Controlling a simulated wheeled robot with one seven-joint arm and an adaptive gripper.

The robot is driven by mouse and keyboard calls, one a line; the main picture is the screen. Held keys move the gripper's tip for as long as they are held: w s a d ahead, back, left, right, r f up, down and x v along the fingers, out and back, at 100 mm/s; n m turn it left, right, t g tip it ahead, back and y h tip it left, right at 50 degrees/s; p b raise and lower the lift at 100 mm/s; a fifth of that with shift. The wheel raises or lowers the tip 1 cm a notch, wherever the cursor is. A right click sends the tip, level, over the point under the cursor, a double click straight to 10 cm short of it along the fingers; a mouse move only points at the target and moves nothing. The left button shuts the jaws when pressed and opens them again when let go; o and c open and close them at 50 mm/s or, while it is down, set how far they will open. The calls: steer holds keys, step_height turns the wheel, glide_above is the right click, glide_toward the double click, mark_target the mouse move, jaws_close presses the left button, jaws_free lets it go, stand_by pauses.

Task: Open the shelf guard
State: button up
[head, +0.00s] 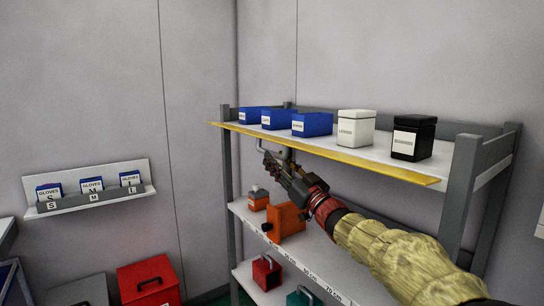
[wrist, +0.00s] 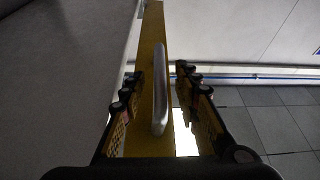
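The shelf guard (head: 330,154) is a yellow bar along the front edge of the upper shelf. In the wrist view the guard (wrist: 152,25) runs away from me, with a silver bar handle (wrist: 160,92) on it. My gripper (head: 268,160) is just below the guard, left of its middle. In the wrist view my gripper (wrist: 160,76) is open, with one finger on each side of the handle. Gaps show between the fingers and the handle. How deep the handle sits between the fingers is hard to tell.
Blue bins (head: 312,124), a white canister (head: 356,127) and a black canister (head: 413,137) stand on the upper shelf. An orange box (head: 288,221) is on the shelf below my arm. A grey shelf post (head: 459,190) stands right of my arm. A glove rack (head: 92,197) is at left.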

steer(key=v, duration=0.8)
steer(key=shift+s, duration=0.1)
steer(key=shift+d, duration=0.1)
steer(key=s+d+f+m+g+h, duration=0.4)
steer(key=s+d+f+m+h, duration=0.4)
steer(key=s+d+f+h, duration=0.45)
steer(key=s+f+g, duration=0.3)
steer(key=s+f, duration=0.2)
steer(key=s, duration=0.5)
steer(key=s+a+f+g, duration=0.1)
steer(key=s+f+g, duration=0.1)
steer(key=s+f, duration=0.4)
steer(key=s+f+g, duration=0.3)
steer(key=s+f, duration=0.2)
steer(key=s, duration=0.9)
steer(key=shift+s+a+f+g+h, duration=0.15)
steer(key=shift+s+f+g+h, duration=0.1)
steer(key=shift+s+g+h, duration=0.1)
